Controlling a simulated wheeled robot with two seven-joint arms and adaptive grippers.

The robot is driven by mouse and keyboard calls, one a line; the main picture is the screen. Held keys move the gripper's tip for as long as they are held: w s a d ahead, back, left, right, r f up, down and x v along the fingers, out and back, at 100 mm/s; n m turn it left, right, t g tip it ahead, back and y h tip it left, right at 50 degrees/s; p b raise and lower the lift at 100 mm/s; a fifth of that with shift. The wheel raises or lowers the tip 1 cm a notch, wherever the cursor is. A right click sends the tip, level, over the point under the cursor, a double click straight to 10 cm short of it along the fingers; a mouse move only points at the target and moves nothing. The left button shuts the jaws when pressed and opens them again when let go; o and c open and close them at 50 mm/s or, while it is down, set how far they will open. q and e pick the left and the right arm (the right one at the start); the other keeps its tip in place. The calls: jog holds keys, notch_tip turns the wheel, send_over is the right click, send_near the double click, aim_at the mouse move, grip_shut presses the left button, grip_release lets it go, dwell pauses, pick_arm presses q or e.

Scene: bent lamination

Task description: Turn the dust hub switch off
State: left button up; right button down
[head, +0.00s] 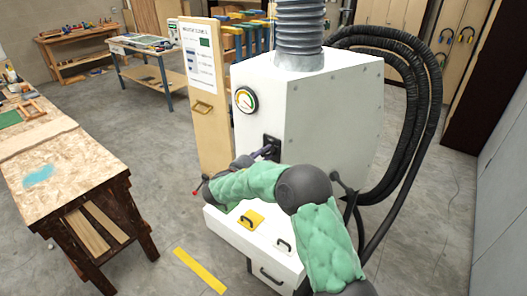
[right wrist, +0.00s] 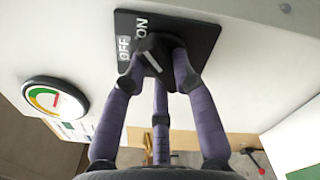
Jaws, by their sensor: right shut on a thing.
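The dust hub (head: 300,110) is a white box with a grey duct on top. Its switch (head: 272,141) is a black plate on the front face, partly hidden by my gripper. In the right wrist view the switch plate (right wrist: 195,32) shows the words ON and OFF, and a dark knob (right wrist: 152,60) with a pale mark stands out from it. My right gripper (head: 266,151) reaches the switch, its purple fingers (right wrist: 160,66) closed around the knob. I cannot tell for certain which word the knob points to. My left gripper is not in view.
A round gauge (head: 246,100) sits beside the switch. Black hoses (head: 425,110) loop down the hub's right side. A wooden panel with a sign (head: 198,60) stands left of it. A workbench (head: 65,170) is at the left.

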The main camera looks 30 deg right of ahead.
jog(key=shift+f+n+p, duration=0.2)
jog(key=shift+n+p, duration=3.5)
jog(key=shift+n, duration=1.2)
jog(key=c, duration=1)
grip_release()
jog(key=shift+a, duration=0.1)
jog(key=v, duration=1.2)
jog(key=shift+w, duration=0.1)
